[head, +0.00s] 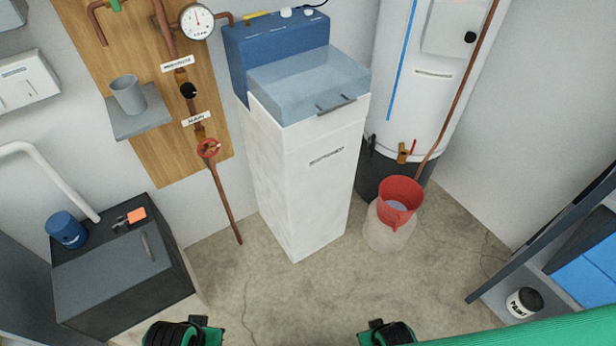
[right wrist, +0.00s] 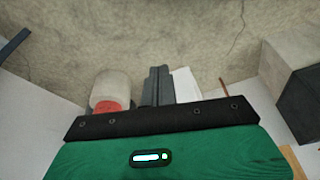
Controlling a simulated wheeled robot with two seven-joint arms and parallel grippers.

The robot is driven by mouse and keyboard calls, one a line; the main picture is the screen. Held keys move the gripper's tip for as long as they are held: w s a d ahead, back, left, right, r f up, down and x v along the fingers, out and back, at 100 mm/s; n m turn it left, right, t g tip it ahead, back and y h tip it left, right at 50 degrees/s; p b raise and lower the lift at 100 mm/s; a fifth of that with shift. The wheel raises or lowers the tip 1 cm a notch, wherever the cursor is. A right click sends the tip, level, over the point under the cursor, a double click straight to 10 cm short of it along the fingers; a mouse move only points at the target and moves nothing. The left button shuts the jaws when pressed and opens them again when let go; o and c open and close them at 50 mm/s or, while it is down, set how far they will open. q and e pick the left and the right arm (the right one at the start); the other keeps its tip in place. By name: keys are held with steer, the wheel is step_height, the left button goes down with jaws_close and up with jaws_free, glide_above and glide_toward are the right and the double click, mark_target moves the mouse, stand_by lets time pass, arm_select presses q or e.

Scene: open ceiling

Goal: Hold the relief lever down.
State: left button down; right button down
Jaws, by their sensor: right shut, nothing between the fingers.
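A copper pipe (head: 462,88) runs down the heater's right side toward a red bucket (head: 400,193). In the right wrist view my right gripper (right wrist: 158,70) is shut with nothing in it, and the bucket (right wrist: 107,106) shows beside its fingers. In the head view only green and black parts of my arms show at the bottom. My left gripper's fingers are not visible.
A white water softener (head: 305,180) with a blue top stands left of the heater. A wooden board with a gauge (head: 197,21) and red valve (head: 208,149) is at the left.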

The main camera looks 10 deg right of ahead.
steer(key=shift+f+p, duration=0.5)
steer(key=shift+p, duration=0.2)
stand_by(1.1)
steer(key=shift+f+p, duration=0.75)
steer(key=shift+f, duration=0.05)
stand_by(1.5)
steer(key=shift+f+p, duration=0.65)
steer(key=shift+f, duration=0.85)
stand_by(2.5)
